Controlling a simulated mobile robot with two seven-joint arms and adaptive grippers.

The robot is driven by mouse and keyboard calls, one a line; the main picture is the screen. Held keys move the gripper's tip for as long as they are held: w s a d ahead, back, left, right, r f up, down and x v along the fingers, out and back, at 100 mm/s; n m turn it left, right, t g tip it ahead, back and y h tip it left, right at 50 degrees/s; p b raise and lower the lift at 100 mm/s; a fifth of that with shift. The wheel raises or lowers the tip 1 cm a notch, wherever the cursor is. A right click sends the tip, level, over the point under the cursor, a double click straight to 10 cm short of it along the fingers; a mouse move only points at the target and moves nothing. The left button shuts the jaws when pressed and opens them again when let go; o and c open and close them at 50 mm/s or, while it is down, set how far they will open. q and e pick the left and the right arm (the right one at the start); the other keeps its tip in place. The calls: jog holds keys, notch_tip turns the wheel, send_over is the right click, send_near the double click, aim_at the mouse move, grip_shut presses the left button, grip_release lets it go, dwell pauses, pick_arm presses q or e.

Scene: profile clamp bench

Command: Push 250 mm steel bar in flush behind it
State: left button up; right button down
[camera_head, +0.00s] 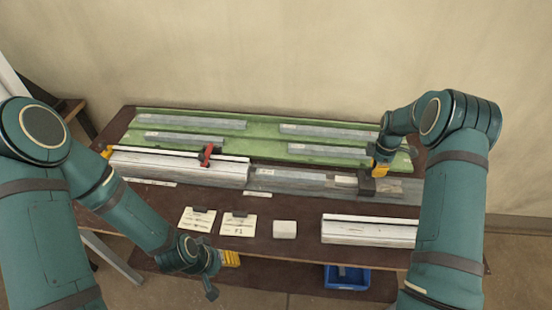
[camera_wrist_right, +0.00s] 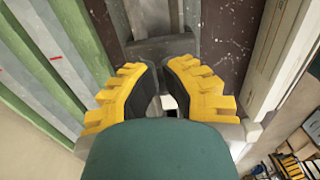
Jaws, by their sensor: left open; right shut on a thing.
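A row of grey steel bars lies along the middle of the bench, right of a white aluminium profile (camera_head: 180,167). A labelled steel bar (camera_head: 290,180) is in this row, close to the profile's right end. My right gripper (camera_head: 370,183) is low over the row, shut on a grey steel piece (camera_head: 343,182), apparently a bar; its fingers hide part of it. In the right wrist view the yellow fingers (camera_wrist_right: 163,98) nearly meet, and a grey piece (camera_wrist_right: 160,46) lies beyond them. My left gripper (camera_head: 220,272) is open and empty at the bench's front edge.
A green mat (camera_head: 260,131) at the back carries several grey bars. A red-handled clamp (camera_head: 207,155) stands at the profile. Cards (camera_head: 238,224), a pale block (camera_head: 284,229) and another white profile (camera_head: 365,231) lie in front. A blue bin (camera_head: 347,277) is below.

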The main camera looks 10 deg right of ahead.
aim_at(367, 171)
jog(key=shift+w+a+p, duration=0.15)
jog(key=shift+a+p, duration=0.05)
jog(key=shift+a, duration=0.55)
jog(key=shift+w+a+p, duration=0.15)
jog(key=shift+a, duration=0.6)
jog(key=shift+w+a+b, duration=0.25)
jog(key=shift+w+a, duration=0.2)
jog(key=shift+a, duration=1.4)
jog(key=shift+w+a+b, duration=0.3)
jog(key=shift+w+a, duration=0.1)
jog(key=shift+a, duration=1.4)
jog(key=shift+w+a+b, duration=0.25)
jog(key=shift+w+a, duration=0.2)
jog(key=shift+a, duration=1.4)
jog(key=shift+w+a+b, duration=0.45)
jog(key=shift+w+a, duration=0.2)
jog(key=shift+a, duration=1.95)
jog(key=shift+w+a+b, duration=0.4)
jog(key=shift+w+a, duration=0.2)
jog(key=shift+a, duration=2)
jog(key=shift+w+a+b, duration=0.45)
jog(key=shift+w+a, duration=0.2)
jog(key=shift+a, duration=1.95)
jog(key=shift+w+a, duration=0.1)
jog(key=shift+a, duration=0.4)
jog(key=shift+d, duration=0.15)
jog(key=shift+d, duration=0.65)
notch_tip(367, 171, up, 7)
jog(key=p, duration=0.3)
